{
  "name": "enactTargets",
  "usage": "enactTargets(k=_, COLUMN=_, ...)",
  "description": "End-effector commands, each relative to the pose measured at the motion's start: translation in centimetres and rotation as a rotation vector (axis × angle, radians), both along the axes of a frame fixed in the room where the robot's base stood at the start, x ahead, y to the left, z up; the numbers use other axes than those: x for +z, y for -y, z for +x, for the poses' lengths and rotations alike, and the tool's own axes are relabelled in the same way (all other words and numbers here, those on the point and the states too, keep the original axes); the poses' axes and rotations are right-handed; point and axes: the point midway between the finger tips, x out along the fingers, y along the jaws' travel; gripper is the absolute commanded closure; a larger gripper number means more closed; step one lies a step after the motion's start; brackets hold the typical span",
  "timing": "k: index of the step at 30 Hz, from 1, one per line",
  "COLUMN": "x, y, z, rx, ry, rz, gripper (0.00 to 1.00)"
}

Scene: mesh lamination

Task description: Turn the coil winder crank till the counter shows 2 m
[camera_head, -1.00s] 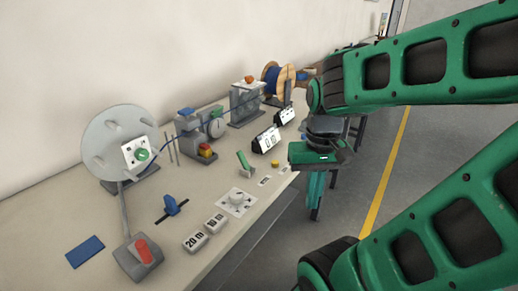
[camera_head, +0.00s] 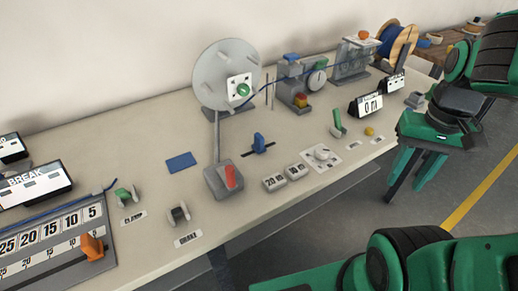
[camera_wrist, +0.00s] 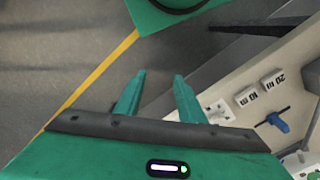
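The coil winder (camera_head: 206,82) is a grey upright disc with slots on the bench, with a white plate and a green knob (camera_head: 243,90) at its front. I cannot tell for sure which part is its crank. The counter (camera_head: 370,107) is a dark box with a white face that seems to read 0 m. My gripper (camera_head: 405,190) is at the right, beyond the bench's front edge and well away from the winder. In the wrist view its two green fingers (camera_wrist: 158,80) are apart with nothing between them.
A blue cable runs right to a wooden spool (camera_head: 402,44). A BREAK display (camera_head: 35,184) and numbered scale (camera_head: 55,240) are at left.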

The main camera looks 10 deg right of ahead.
Motion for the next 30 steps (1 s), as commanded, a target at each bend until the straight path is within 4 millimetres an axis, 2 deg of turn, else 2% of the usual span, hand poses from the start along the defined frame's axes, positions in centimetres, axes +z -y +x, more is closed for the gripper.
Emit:
enactTargets(k=5, x=1.4, y=-2.1, z=3.6, rx=0.251, ry=0.003, rz=-0.007, gripper=0.64)
enactTargets(k=8, x=2.5, y=-4.6, z=6.4, rx=0.479, ry=0.005, rz=-0.009, gripper=0.64)
enactTargets(k=14, x=4.6, y=-11.5, z=11.2, rx=0.949, ry=0.007, rz=-0.013, gripper=0.64)
enactTargets(k=18, x=5.8, y=-17.5, z=13.3, rx=1.281, ry=0.01, rz=-0.012, gripper=0.64)
enactTargets(k=24, x=7.3, y=-26.9, z=14.1, rx=1.745, ry=0.013, rz=-0.007, gripper=0.64)
enactTargets(k=27, x=7.8, y=-31.1, z=13.6, rx=1.942, ry=0.013, rz=-0.003, gripper=0.64)
enactTargets(k=30, x=8.2, y=-34.2, z=12.9, rx=2.088, ry=0.014, rz=0.001, gripper=0.64)
